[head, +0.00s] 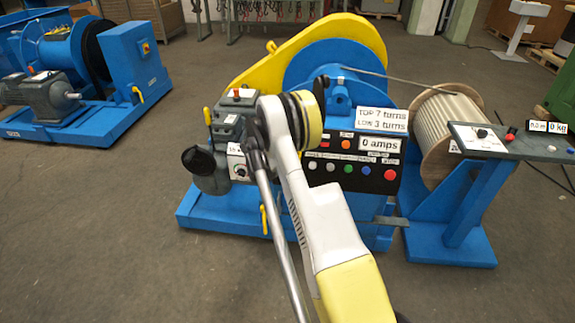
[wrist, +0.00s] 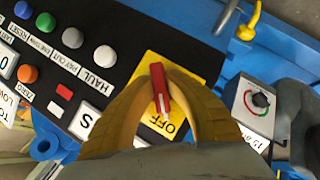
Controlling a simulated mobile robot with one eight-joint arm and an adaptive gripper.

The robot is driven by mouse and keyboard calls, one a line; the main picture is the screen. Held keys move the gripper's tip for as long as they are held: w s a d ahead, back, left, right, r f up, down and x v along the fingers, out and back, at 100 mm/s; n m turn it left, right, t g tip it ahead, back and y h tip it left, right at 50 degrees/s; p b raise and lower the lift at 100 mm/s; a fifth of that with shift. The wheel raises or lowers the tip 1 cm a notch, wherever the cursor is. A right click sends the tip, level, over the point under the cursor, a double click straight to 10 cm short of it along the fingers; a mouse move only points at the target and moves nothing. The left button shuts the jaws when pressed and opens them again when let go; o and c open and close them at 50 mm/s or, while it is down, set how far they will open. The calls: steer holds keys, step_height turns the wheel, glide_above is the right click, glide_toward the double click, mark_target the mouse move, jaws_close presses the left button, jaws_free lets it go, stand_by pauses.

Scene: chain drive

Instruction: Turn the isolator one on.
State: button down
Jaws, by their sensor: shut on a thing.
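The isolator is a red handle (wrist: 160,92) on a yellow plate (wrist: 192,80) in the wrist view. The word OFF shows on the plate close to the handle's lower end, and the handle points roughly towards it. My gripper (wrist: 158,76) has its two yellow fingers closed around the handle, one on each side. Part of the plate is hidden behind the fingers, so other markings cannot be read. In the head view, my arm covers the isolator and my gripper is not clearly seen.
The black control panel (head: 345,168) carries several coloured buttons, close beside the isolator in the wrist view. A small box with a dial (wrist: 257,99) sits to the right there. A rope drum (head: 445,130) and blue stand (head: 470,205) are right of the winch. Floor is clear in front.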

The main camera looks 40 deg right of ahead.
steer(key=m+t+y, duration=0.1)
steer(key=m+y, duration=0.1)
steer(key=m, duration=0.1)
steer(key=shift+p, duration=0.35)
steer(key=m+t+y, duration=0.1)
steer(key=m+t, duration=0.1)
steer(key=m, duration=0.1)
steer(key=shift+y, duration=0.4)
steer(key=m+t+y+b, duration=0.1)
steer(key=m+t, duration=0.1)
steer(key=m, duration=0.1)
steer(key=shift+w+a+m+t+y, duration=0.1)
steer(key=shift+m+t+y, duration=0.3)
steer(key=shift+m+t, duration=0.85)
steer(key=shift+m, duration=0.35)
steer(key=c, duration=1.4)
jaws_free()
